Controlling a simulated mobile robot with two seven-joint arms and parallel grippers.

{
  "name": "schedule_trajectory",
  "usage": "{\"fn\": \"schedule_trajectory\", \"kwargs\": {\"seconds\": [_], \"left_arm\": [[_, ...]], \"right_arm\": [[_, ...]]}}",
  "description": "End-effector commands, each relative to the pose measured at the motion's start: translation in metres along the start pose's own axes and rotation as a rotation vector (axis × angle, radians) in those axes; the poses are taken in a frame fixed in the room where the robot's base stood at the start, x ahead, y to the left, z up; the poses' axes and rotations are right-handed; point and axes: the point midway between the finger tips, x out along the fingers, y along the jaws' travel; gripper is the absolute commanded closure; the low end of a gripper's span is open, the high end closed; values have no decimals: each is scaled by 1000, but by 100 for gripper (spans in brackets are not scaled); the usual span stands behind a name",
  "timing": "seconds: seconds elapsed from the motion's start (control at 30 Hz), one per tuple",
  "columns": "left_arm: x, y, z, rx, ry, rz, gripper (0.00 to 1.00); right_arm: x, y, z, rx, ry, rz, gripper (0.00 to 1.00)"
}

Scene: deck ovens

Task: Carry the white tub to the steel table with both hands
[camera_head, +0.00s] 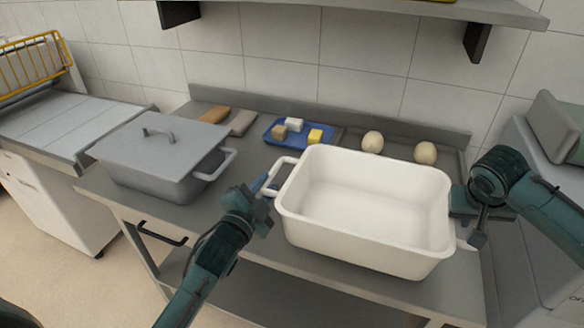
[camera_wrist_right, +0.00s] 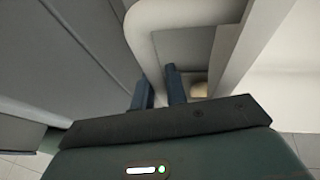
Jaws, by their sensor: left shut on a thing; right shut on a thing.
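The white tub (camera_head: 365,248) is an empty, open rectangular container with a loop handle at each end. It is upright over the right part of the steel table (camera_head: 262,228); whether its base touches the top I cannot tell. My left gripper (camera_head: 266,188) is shut on the tub's left handle. My right gripper (camera_head: 466,228) is shut at the tub's right handle, partly hidden by its own wrist. In the right wrist view my right gripper's fingers (camera_wrist_right: 160,82) are at the white handle (camera_wrist_right: 142,48), beside the tub wall (camera_wrist_right: 235,45).
A lidded grey pan (camera_head: 160,150) stands on the table's left. Behind the tub are a blue tray (camera_head: 273,143) with small blocks and two pale dough balls (camera_head: 372,142) (camera_head: 425,153). A wall shelf (camera_head: 340,10) hangs above. A grey machine (camera_head: 555,200) stands at right.

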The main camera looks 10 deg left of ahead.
Motion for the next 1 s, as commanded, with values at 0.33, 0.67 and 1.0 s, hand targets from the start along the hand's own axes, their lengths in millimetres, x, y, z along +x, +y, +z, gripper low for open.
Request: {"fn": "schedule_trajectory", "kwargs": {"seconds": [0.33,0.67,1.0], "left_arm": [[0,0,-4,-8,8,-1,100],[0,8,2,-8,8,-1,100],[0,28,14,-8,8,-1,100]], "right_arm": [[-1,-3,-1,-2,4,-7,100],[8,-5,3,-3,4,-8,100],[28,-10,12,-3,4,-8,100]]}}
